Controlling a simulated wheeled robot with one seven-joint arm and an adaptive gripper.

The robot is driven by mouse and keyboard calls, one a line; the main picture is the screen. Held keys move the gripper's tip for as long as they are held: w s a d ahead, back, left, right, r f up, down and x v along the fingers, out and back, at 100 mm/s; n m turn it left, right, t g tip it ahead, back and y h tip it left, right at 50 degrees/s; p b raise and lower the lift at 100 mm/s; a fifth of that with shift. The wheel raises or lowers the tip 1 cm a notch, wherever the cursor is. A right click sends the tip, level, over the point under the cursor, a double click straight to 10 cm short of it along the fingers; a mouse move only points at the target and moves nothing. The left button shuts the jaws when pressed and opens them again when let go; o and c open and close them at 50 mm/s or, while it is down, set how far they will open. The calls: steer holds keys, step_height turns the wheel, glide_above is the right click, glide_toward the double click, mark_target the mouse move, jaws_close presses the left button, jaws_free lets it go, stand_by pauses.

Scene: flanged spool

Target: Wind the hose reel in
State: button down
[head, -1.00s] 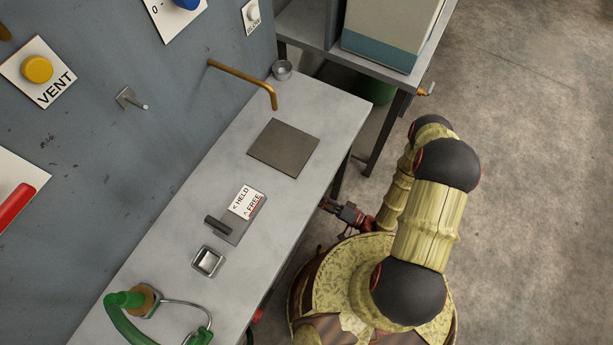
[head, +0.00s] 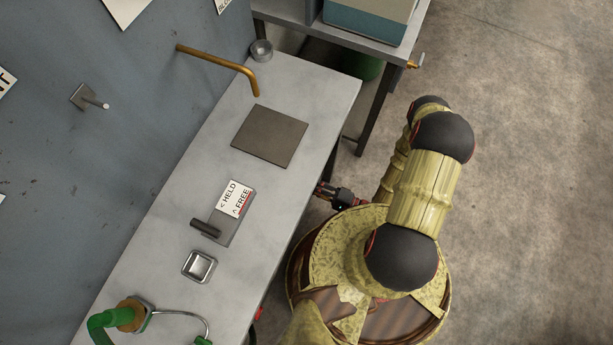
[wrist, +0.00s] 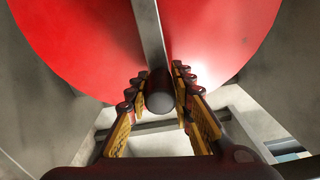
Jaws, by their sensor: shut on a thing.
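In the wrist view the hose reel shows as a large red disc (wrist: 85,45), with a grey crank arm (wrist: 148,30) running down across it. The crank ends in a dark round handle (wrist: 160,98). My gripper (wrist: 161,82) is shut on this handle, one finger on each side.
A bent brass pipe (head: 220,62) sticks out from the wall. Open floor (head: 540,180) lies to the right.

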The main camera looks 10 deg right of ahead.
steer(key=shift+f, duration=0.2)
steer(key=c, duration=1.5)
jaws_free()
steer(key=shift+c, duration=0.2)
steer(key=shift+r, duration=0.1)
steer(key=shift+r, duration=5)
steer(key=shift+c, duration=0.4)
